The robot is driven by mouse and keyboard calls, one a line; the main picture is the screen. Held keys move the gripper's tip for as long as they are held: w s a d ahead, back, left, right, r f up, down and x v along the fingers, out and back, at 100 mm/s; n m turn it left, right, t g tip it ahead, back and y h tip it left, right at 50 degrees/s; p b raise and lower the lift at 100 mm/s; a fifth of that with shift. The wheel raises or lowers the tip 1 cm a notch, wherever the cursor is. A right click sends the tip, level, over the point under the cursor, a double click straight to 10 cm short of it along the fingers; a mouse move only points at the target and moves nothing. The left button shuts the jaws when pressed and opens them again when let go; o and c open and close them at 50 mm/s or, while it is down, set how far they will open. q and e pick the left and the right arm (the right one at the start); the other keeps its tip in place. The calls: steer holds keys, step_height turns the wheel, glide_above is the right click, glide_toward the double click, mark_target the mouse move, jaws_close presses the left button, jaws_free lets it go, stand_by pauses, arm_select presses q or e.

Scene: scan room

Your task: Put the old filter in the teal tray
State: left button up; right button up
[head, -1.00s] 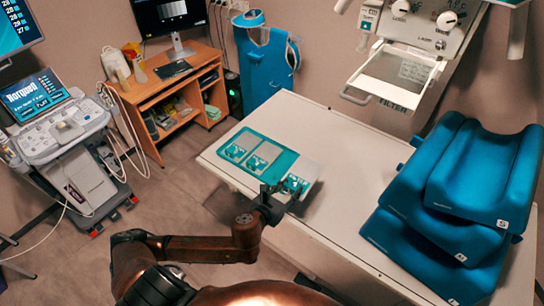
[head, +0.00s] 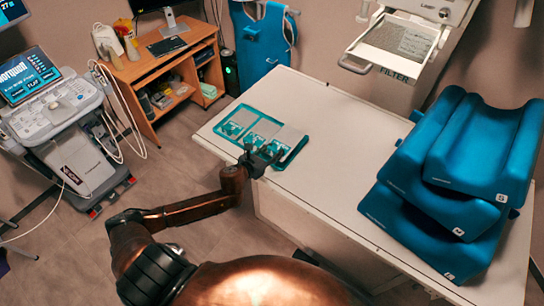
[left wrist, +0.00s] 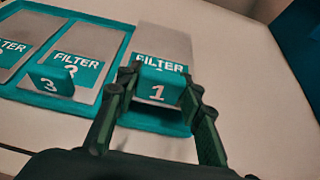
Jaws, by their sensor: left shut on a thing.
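The teal tray (head: 284,164) lies on the white table, near its left end. My left gripper (head: 262,158) is shut on the teal handle, marked 1, of a third filter (left wrist: 165,42). This filter is over the rightmost part of the tray, its far end reaching the tray's far edge. I cannot tell whether it rests on the tray floor. My right gripper is not in view.
A pulled-out drawer labelled FILTER (head: 396,42) hangs above the table's far side. Stacked blue cushions (head: 455,185) fill the table's right end. The table's middle (head: 335,150) is clear. An ultrasound cart (head: 62,125) and a wooden desk (head: 165,75) stand at the left.

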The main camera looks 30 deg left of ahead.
arm_select(q)
steer(key=shift+w+a+f, duration=0.1)
steer(key=shift+w+f, duration=0.05)
steer(key=shift+f, duration=0.1)
steer(key=shift+a+f, duration=0.1)
steer(key=shift+f, duration=1.55)
steer(key=shift+f+b, duration=0.2)
steer(key=shift+b, duration=0.15)
steer(key=o, duration=1.2)
steer(key=shift+c, duration=0.2)
steer(key=shift+r, duration=0.1)
steer(key=shift+r, duration=0.15)
steer(key=p+v, duration=0.1)
steer(key=v, duration=1)
steer(key=shift+s+r, duration=0.1)
steer(key=shift+s, duration=0.3)
